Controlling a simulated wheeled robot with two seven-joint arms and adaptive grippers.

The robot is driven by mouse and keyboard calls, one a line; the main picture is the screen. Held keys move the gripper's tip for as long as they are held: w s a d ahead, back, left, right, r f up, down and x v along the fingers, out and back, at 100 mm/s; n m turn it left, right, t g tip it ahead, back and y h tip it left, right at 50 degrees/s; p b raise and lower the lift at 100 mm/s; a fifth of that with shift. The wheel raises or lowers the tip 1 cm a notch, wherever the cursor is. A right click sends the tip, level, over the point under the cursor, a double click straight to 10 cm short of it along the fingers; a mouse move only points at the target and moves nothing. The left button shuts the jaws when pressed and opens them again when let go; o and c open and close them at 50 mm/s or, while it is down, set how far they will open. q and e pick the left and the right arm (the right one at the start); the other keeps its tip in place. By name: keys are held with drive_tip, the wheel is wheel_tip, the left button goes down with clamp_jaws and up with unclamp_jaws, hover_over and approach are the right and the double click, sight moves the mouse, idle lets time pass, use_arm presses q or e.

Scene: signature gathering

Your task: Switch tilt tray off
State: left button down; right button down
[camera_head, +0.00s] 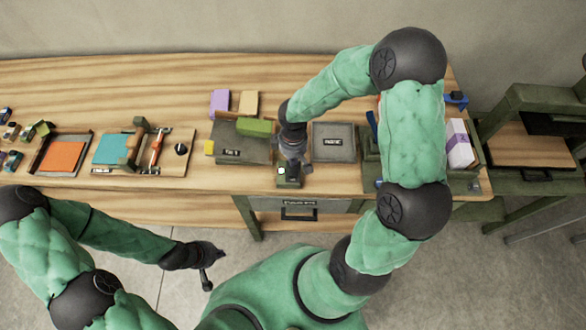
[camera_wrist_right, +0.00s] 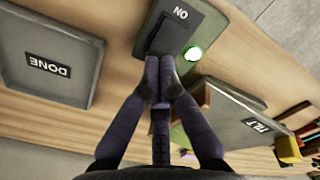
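The tilt tray (camera_head: 228,135) is a dark grey tray left of my right gripper; its TILT label shows in the right wrist view (camera_wrist_right: 230,110).
The grey DONE tray (camera_head: 334,154) lies just right of my right gripper. A green block (camera_head: 257,127) lies on the tilt tray, with purple (camera_head: 220,103) and tan (camera_head: 248,102) blocks behind. A drawer (camera_head: 300,213) is under the front edge. Clear tabletop lies at the back left.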

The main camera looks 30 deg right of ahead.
drive_tip(key=shift+f+b, duration=1.1)
drive_tip(key=shift+f, duration=0.05)
idle(0.7)
drive_tip(key=shift+r, duration=0.15)
drive_tip(key=shift+r+p, duration=2.75)
drive_tip(key=shift+r, duration=0.7)
drive_tip(key=shift+f, duration=0.1)
